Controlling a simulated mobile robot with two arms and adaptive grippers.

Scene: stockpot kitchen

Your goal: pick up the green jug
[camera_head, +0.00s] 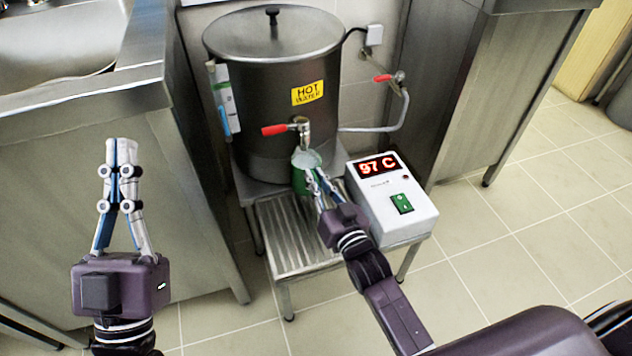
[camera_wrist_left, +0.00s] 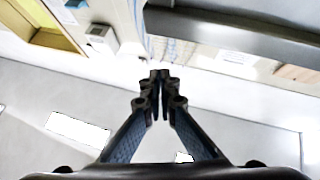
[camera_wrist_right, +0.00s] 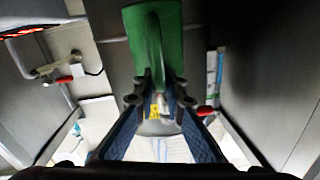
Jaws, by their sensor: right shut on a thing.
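The green jug (camera_head: 299,181) stands under the tap of the large steel pot, at the back of the slatted metal stand, with its pale top just below the spout. My right gripper (camera_head: 313,180) reaches it from the front right and is shut on it. In the right wrist view the jug (camera_wrist_right: 150,45) shows green, with its handle between my right fingertips (camera_wrist_right: 158,85). My left gripper (camera_head: 122,145) is shut and empty, raised in front of the steel counter. In the left wrist view its fingertips (camera_wrist_left: 160,75) meet with nothing between them.
The pot (camera_head: 270,90) has a red-handled tap (camera_head: 285,128) and a yellow hot-water label. A white control box (camera_head: 390,200) reading 97 C stands close right of my right gripper. The slatted stand (camera_head: 290,235) has bare room in front. A steel counter (camera_head: 90,95) is at left.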

